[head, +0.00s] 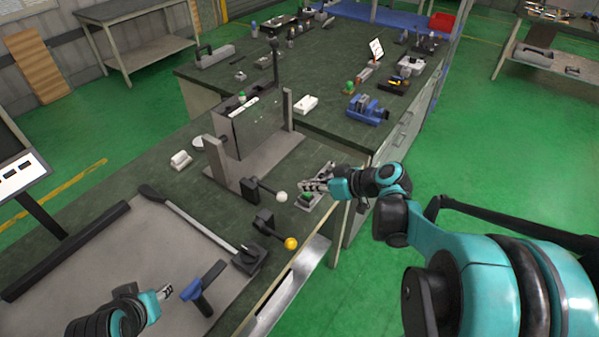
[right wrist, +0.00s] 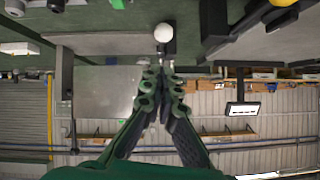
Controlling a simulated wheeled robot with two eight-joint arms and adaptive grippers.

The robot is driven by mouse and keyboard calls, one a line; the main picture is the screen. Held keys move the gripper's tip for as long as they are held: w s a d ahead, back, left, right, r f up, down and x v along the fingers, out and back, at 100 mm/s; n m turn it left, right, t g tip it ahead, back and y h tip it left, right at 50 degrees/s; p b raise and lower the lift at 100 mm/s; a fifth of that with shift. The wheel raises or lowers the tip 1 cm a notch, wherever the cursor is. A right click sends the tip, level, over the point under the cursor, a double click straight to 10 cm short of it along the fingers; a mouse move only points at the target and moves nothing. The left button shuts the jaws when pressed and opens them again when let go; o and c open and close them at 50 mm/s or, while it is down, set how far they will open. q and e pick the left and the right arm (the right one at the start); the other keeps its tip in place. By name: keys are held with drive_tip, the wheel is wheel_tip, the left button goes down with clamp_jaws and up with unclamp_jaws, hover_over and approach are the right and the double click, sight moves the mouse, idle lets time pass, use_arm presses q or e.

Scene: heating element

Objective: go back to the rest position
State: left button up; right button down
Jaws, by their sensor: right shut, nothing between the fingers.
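My right gripper (head: 306,186) is shut and empty above the workbench's right edge. It is close to a white-knobbed lever (head: 281,197) and above a small box with a green button (head: 307,198). In the right wrist view its fingertips (right wrist: 163,75) are together, and a white ball knob (right wrist: 163,32) shows just beyond them; contact is not clear. My left gripper (head: 166,292) is low at the left, above the grey plate and beside a blue-topped handle (head: 191,290). It is too small to tell whether it is open.
A grey upright machine panel (head: 250,130) stands on the bench (head: 215,205). A yellow-knobbed lever (head: 291,243) is near the front edge. A blue vise (head: 367,110) stands behind. Green floor (head: 480,175) is clear at right.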

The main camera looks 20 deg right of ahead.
drive_tip(key=s+a+m+g+h, duration=0.1)
drive_tip(key=s+a+m+h, duration=0.1)
drive_tip(key=s, duration=0.5)
drive_tip(key=s+a+f+m+g+h, duration=0.1)
drive_tip(key=s+a+h, duration=0.3)
drive_tip(key=s, duration=0.4)
drive_tip(key=shift+m+h, duration=0.4)
drive_tip(key=shift+m, duration=0.5)
